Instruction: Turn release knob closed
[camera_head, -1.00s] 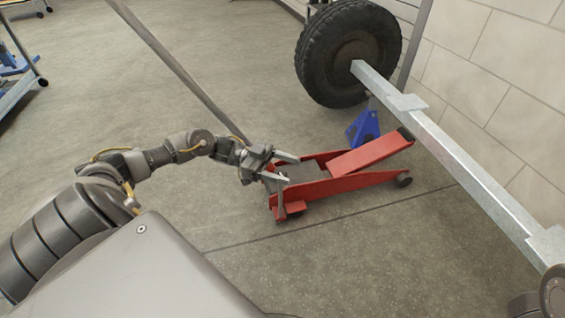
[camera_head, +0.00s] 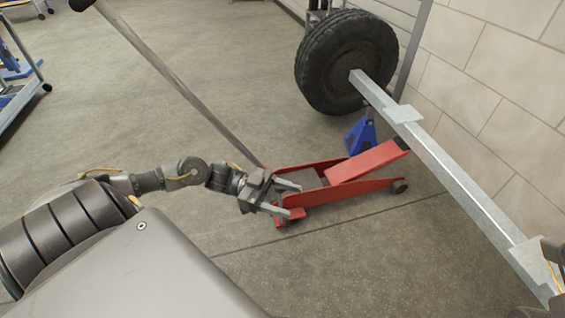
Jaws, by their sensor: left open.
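A red floor jack (camera_head: 350,188) stands on the floor under the trailer frame, its long handle (camera_head: 170,80) slanting up to the left. My left gripper (camera_head: 292,200) is open at the jack's rear end, with its fingers over the near rear corner of the jack. The release knob cannot be made out; the gripper covers that part of the jack. I cannot tell whether the fingers touch anything. Part of my right arm (camera_head: 550,262) shows at the lower right edge, but its gripper is not in view.
A metal trailer axle beam (camera_head: 450,165) runs from a black tire (camera_head: 335,75) toward the lower right. A blue jack stand (camera_head: 361,136) stands behind the jack. A grey block wall (camera_head: 490,65) closes the right side. The floor left of the jack is clear.

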